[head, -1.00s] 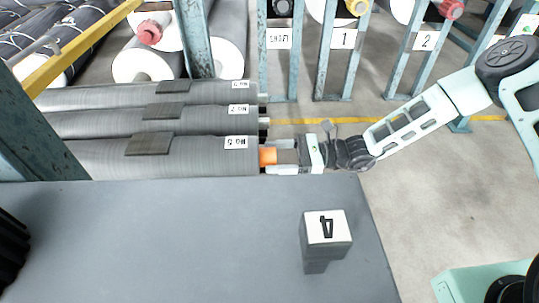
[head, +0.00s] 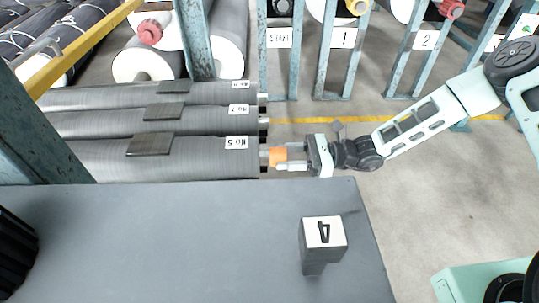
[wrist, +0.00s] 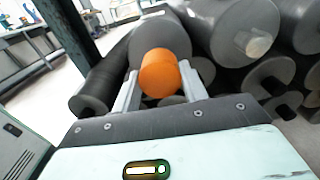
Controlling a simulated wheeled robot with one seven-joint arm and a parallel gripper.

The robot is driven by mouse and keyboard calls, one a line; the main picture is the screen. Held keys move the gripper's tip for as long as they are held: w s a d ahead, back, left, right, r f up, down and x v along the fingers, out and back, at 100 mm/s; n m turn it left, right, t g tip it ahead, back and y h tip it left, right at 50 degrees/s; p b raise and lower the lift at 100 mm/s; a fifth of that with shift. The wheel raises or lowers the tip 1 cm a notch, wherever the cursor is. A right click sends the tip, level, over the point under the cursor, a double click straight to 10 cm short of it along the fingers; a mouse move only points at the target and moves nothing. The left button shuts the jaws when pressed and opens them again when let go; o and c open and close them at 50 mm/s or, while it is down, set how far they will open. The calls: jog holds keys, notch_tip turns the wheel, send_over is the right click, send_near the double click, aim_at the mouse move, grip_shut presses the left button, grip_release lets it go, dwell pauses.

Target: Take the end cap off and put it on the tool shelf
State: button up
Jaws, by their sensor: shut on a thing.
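The orange end cap (head: 278,156) is at the right end of the nearest grey roll (head: 200,157), labelled No 5. My gripper (head: 283,157) is shut on the cap from the right. In the wrist view the cap (wrist: 159,74) sits between my two fingers, in front of the roll's round end face. In the head view a short grey stub shows between the roll and the cap; I cannot tell whether the cap still touches it. The grey shelf top (head: 150,240) in front may be the tool shelf. A block marked 4 (head: 323,240) stands on it.
Two more grey rolls (head: 180,95) lie behind the nearest one, with dark pads on top. Blue rack posts (head: 340,60) stand behind. The shelf top is clear left of the block, except for a dark ribbed object (head: 15,245) at the far left.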

jog(key=shift+d+p, duration=0.35)
jog(key=shift+d, duration=1.3)
